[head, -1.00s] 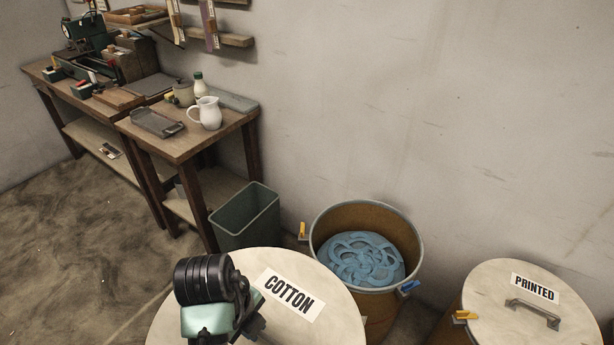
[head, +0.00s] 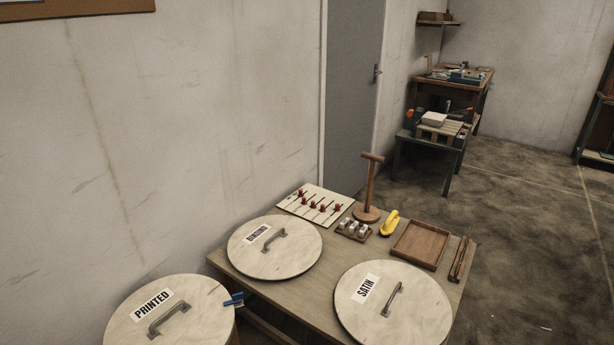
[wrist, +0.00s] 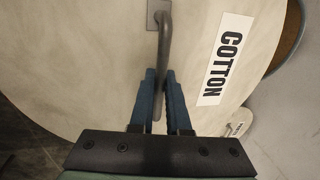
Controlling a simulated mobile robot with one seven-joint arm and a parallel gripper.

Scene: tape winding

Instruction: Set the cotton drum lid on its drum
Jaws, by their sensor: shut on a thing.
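The cotton drum lid (wrist: 95,50), a pale round lid with a COTTON label, fills much of the wrist view. My gripper (wrist: 160,78) is shut on its grey bar handle (wrist: 164,35), with a blue finger on each side. A curved brown and grey edge (wrist: 288,40) at the wrist view's upper right looks like part of the open drum, mostly hidden by the lid. The head view now shows neither my gripper, the cotton lid nor the open drum.
The closed PRINTED drum (head: 200,305) stands at the lower left of the head view. A low wooden table (head: 300,292) holds the SATIN lid (head: 420,310), another handled lid (head: 295,258), a tray (head: 420,246) and small tools. Open floor (head: 540,250) lies to the right.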

